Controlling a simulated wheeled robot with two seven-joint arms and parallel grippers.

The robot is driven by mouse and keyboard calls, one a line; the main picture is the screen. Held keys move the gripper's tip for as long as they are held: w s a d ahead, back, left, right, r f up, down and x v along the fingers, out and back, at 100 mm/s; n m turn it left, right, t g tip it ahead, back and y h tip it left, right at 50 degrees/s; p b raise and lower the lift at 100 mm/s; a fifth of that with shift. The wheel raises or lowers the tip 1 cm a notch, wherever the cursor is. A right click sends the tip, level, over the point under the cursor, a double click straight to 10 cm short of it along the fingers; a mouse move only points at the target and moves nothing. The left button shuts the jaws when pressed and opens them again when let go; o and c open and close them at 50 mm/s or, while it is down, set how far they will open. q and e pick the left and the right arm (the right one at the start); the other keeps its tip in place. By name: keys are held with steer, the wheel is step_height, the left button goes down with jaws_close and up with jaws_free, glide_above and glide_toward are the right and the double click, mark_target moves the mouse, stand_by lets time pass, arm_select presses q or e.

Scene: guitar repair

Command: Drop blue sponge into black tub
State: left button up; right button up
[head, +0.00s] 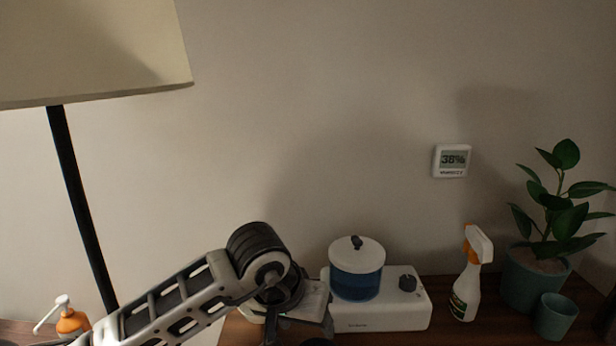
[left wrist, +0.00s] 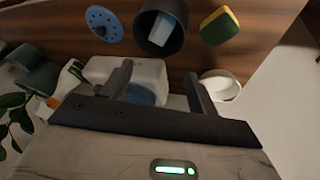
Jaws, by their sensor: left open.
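A black tub (left wrist: 177,40) stands on the wooden surface at the top of the left wrist view. A light blue block that looks like the blue sponge (left wrist: 160,28) is inside the tub, tilted against its wall. My left gripper (left wrist: 157,82) is open, with nothing between its fingers, and is apart from the tub. In the head view my left wrist and part of the gripper show at the bottom edge, where the fingertips cannot be made out. The tub and sponge are not visible in the head view. My right gripper is not in view.
A yellow and green sponge (left wrist: 220,26), a blue perforated disc (left wrist: 103,24) and a white bowl (left wrist: 222,86) surround the tub. A white humidifier (head: 385,312) with a blue tank, a spray bottle (head: 466,290) and a potted plant (head: 530,278) stand along the wall.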

arm_select(q)
steer(key=b+v, duration=0.1)
steer(key=v, duration=1.5)
